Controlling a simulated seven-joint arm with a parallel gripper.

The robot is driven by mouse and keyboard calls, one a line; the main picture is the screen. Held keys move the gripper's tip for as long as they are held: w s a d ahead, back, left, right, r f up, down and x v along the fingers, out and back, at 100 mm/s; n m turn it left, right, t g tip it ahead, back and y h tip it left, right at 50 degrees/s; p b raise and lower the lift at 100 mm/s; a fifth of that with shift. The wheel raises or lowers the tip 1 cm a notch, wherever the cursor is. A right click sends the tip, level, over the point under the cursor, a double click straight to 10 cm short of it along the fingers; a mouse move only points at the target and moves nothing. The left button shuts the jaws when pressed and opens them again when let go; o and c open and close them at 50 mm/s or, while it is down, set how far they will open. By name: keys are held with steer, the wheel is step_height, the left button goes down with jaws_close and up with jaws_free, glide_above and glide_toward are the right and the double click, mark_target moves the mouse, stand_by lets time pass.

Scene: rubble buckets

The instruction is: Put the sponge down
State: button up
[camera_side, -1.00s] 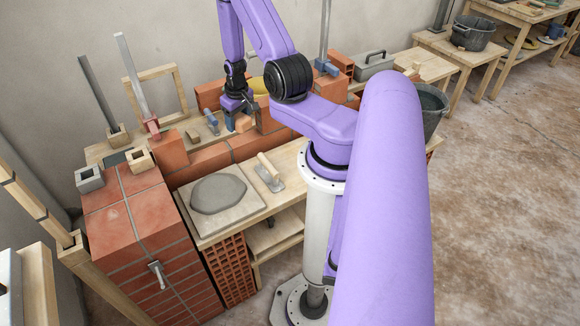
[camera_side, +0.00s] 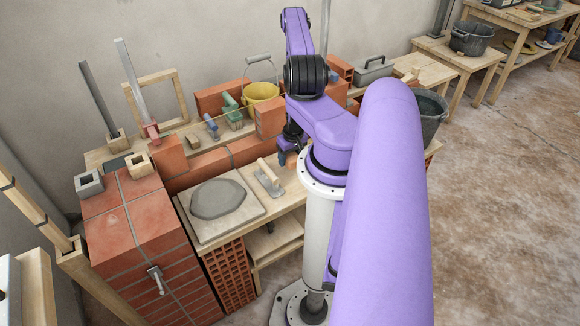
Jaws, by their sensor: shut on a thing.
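My gripper (camera_side: 289,152) is low over the back right part of the wooden bench, beside my own column. A blue fingertip shows at its left side. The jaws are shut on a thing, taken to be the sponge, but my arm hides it. I cannot tell whether it touches the bench top.
A wood-handled trowel (camera_side: 268,180) lies left of my gripper, beside a board with a grey mortar patch (camera_side: 217,198). A low brick wall (camera_side: 210,163) runs behind. Beyond it stand a yellow bucket (camera_side: 262,92), green-handled brushes (camera_side: 231,112) and a blue-handled tool (camera_side: 211,127).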

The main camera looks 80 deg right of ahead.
steer(key=shift+f, duration=2.15)
steer(key=shift+f, duration=0.1)
steer(key=o, duration=1.1)
steer(key=shift+o, duration=0.2)
